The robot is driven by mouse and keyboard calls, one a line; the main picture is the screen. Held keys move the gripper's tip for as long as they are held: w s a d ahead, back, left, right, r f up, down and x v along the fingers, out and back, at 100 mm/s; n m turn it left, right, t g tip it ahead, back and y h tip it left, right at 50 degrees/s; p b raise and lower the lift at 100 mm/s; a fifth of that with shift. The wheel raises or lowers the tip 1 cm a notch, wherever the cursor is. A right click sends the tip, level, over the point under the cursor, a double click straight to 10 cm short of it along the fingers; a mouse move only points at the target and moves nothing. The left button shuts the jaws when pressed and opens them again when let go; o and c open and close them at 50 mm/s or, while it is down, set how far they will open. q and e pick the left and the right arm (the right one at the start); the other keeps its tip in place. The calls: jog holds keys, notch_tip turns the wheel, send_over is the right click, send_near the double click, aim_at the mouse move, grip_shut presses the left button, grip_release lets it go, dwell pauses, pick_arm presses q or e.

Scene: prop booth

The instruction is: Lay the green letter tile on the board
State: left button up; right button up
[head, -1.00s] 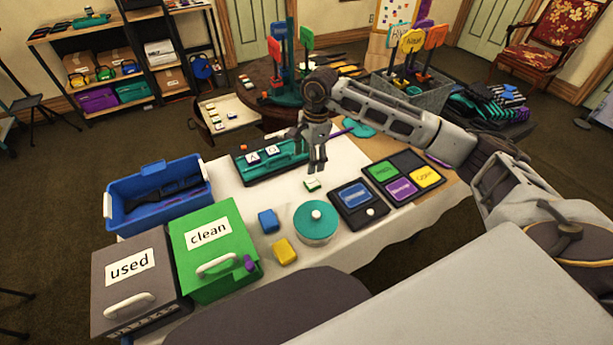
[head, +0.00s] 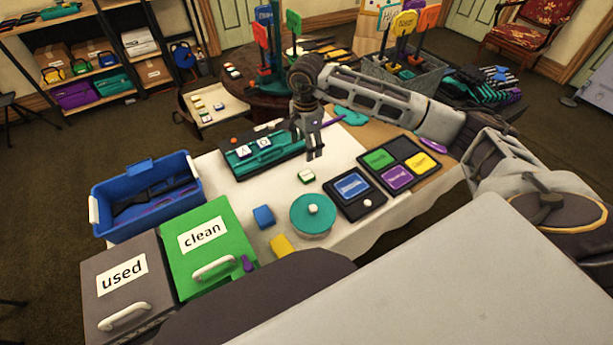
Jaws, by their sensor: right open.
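A small white-topped tile with green sides (head: 306,176) lies on the white tablecloth; its letter is too small to read. A teal board (head: 278,160) with a dark back part lies behind and to the left of it. Two white letter tiles (head: 241,151) stand out on the board. My right gripper (head: 315,155) points down, open and empty, a little above and behind the green tile, near the board's right end. My left gripper is not in view.
A teal round tin (head: 312,216), a blue block (head: 263,217) and a yellow block (head: 285,245) stand nearer. Dark trays with coloured plates (head: 396,177) lie right. A blue crate (head: 146,204) and used (head: 123,277) and clean (head: 203,233) boxes stand left.

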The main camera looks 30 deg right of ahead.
send_over(307, 174)
jog(key=shift+w+a+f, duration=0.1)
jog(key=shift+f, duration=3.8)
jog(key=shift+f, duration=2.6)
jog(key=c, duration=1)
jog(key=shift+r, duration=0.1)
notch_tip(307, 174, up, 10)
jog(key=shift+s, duration=0.2)
